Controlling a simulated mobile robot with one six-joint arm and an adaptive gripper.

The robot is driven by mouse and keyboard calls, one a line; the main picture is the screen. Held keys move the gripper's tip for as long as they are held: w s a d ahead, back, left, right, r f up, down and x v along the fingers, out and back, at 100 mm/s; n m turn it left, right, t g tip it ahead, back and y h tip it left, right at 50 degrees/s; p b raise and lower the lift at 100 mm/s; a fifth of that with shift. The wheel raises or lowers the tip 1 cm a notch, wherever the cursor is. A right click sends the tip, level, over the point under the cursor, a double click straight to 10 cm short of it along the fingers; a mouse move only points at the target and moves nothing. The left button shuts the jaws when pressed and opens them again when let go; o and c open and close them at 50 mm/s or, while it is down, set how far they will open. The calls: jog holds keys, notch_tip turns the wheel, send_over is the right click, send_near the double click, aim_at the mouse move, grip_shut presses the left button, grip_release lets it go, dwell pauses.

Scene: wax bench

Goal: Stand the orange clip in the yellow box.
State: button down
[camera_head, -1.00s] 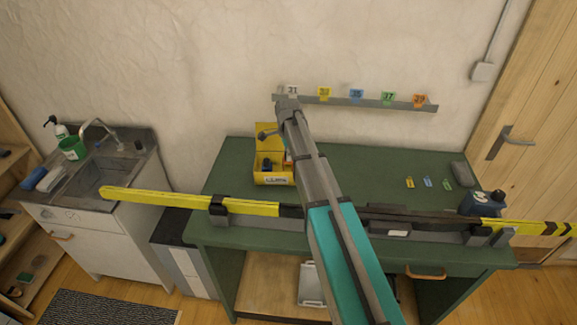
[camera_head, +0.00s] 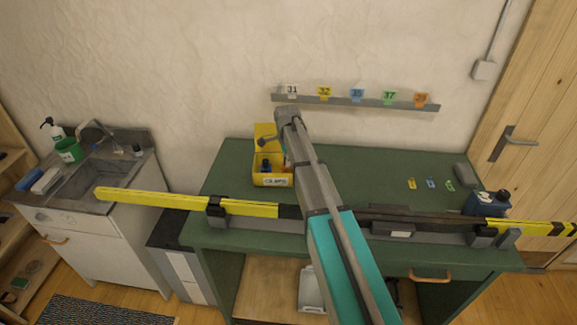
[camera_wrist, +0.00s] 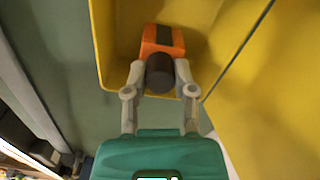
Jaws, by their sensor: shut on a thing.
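The orange clip (camera_wrist: 155,45) shows in the wrist view as an orange block with a dark band and a dark round end facing the camera. My gripper (camera_wrist: 161,76) is shut on its dark end, one finger on each side. The clip is over or inside the open yellow box (camera_wrist: 106,65); I cannot tell whether it touches the floor. In the head view the yellow box (camera_head: 270,181) stands at the back left of the green bench with its lid up.
A dark item (camera_head: 265,165) is in the box. A rail (camera_head: 350,101) with coloured number tags is on the wall behind. Ski halves (camera_head: 165,198) lie across the bench front. Small tags (camera_head: 430,183) and a dark blue can (camera_head: 486,203) are at right. The bench's middle back is clear.

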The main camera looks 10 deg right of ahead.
jog(key=shift+f, duration=0.55)
jog(key=shift+f+b, duration=0.15)
jog(key=shift+b, duration=0.25)
jog(key=shift+c, duration=2.2)
grip_release()
jog(key=shift+r, duration=0.2)
notch_tip(320, 180, up, 12)
jog(key=p, duration=1.2)
